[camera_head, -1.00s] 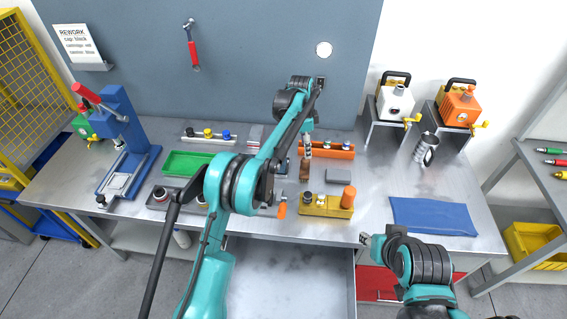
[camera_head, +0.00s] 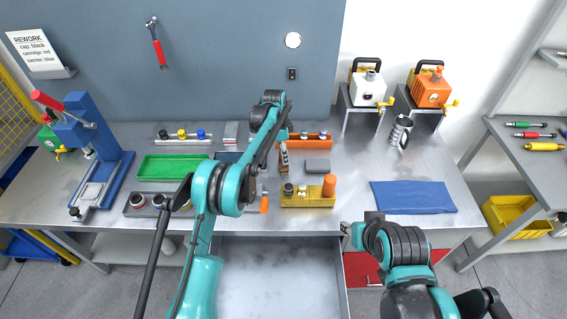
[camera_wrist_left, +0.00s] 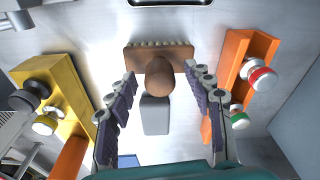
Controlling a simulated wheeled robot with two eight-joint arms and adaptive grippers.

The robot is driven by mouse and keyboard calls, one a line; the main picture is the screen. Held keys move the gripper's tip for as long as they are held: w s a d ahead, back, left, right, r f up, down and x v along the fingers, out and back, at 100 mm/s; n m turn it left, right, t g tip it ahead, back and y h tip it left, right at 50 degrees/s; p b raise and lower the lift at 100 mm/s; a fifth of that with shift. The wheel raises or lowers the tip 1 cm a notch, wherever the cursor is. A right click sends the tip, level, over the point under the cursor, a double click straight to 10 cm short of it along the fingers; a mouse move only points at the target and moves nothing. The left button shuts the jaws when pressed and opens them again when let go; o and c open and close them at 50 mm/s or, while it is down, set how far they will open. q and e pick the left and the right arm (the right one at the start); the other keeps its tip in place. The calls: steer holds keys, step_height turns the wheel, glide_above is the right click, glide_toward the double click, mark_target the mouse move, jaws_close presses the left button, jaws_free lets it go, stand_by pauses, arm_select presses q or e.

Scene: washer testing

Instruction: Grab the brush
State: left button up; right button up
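The brush has a brown wooden block with pale bristles and a rounded brown knob handle. In the left wrist view the brush (camera_wrist_left: 158,57) lies just beyond the fingers of my left gripper (camera_wrist_left: 160,73). The fingers are spread on either side of the knob, with gaps showing. In the head view the brush (camera_head: 285,168) is partly hidden by my left gripper (camera_head: 284,150), which points down over it mid-table. My right gripper (camera_head: 348,229) is at the table's front edge, small and partly turned away, so its opening is unclear.
A yellow fixture (camera_head: 310,199) stands in front of the brush and an orange fixture (camera_head: 312,140) behind it. A grey block (camera_head: 318,166) lies just right. A green tray (camera_head: 172,166) is left, a blue cloth (camera_head: 415,197) right. An open drawer (camera_head: 275,275) is below.

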arm_select(q)
jaws_close()
